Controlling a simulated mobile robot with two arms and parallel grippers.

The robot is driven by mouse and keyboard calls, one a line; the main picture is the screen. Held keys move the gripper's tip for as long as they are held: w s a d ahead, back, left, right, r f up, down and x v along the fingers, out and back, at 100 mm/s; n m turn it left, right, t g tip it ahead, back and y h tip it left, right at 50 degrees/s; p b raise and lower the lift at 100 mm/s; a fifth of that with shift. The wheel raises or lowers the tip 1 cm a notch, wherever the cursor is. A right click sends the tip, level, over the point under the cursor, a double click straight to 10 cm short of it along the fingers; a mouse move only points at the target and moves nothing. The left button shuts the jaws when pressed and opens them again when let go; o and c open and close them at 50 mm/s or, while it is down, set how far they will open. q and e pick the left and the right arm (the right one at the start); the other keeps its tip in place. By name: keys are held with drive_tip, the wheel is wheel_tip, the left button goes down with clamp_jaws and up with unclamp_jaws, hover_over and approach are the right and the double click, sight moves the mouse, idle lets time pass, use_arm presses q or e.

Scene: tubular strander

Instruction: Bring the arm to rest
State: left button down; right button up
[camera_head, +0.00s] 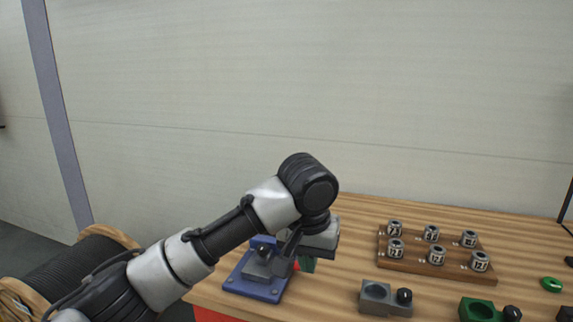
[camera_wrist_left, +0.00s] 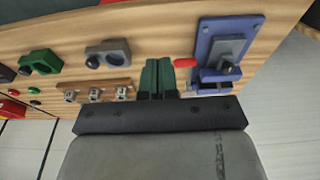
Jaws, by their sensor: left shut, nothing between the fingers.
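My left arm (camera_head: 215,235) comes in from the left and reaches over the left end of the wooden table. My left gripper (camera_head: 307,264) points down beside a blue fixture (camera_head: 262,286), on its right side in the head view. In the left wrist view the green fingers of my left gripper (camera_wrist_left: 157,78) are together with nothing between them. The blue fixture also shows there (camera_wrist_left: 226,50), apart from the fingers. My right gripper is in neither view.
A wooden board (camera_head: 437,263) holds several numbered metal dies. A grey block (camera_head: 385,298) with a round recess and a green one (camera_head: 481,309) stand near the front. A green button-like piece (camera_head: 551,284) lies at the right. A cable spool (camera_head: 85,262) stands left of the table.

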use_arm(q)
drive_tip(key=s+a+f+h, duration=0.2)
drive_tip(key=s+f, duration=0.3)
drive_tip(key=f, duration=0.5)
drive_tip(key=s+a+f+h, duration=0.3)
drive_tip(key=s+f, duration=0.2)
drive_tip(key=f, duration=0.6)
drive_tip(key=s+a+f+n+t+y, duration=0.1)
drive_tip(key=s+a+f+y, duration=0.25)
drive_tip(key=s+a, duration=0.6)
drive_tip(key=s+a+f+n+t+y, duration=0.1)
drive_tip(key=s+a+f+y, duration=0.1)
drive_tip(key=s+a+f, duration=0.55)
wheel_tip(320, 180, down, 22)
drive_tip(key=s+a+g+p, duration=0.2)
drive_tip(key=a, duration=0.1)
drive_tip(key=s+a+f+g+p, duration=0.1)
drive_tip(key=s+a+f, duration=0.1)
drive_tip(key=s+f, duration=1.1)
drive_tip(key=s, duration=0.3)
drive_tip(key=shift+a+f+m, duration=0.2)
drive_tip(key=shift+f+m, duration=0.2)
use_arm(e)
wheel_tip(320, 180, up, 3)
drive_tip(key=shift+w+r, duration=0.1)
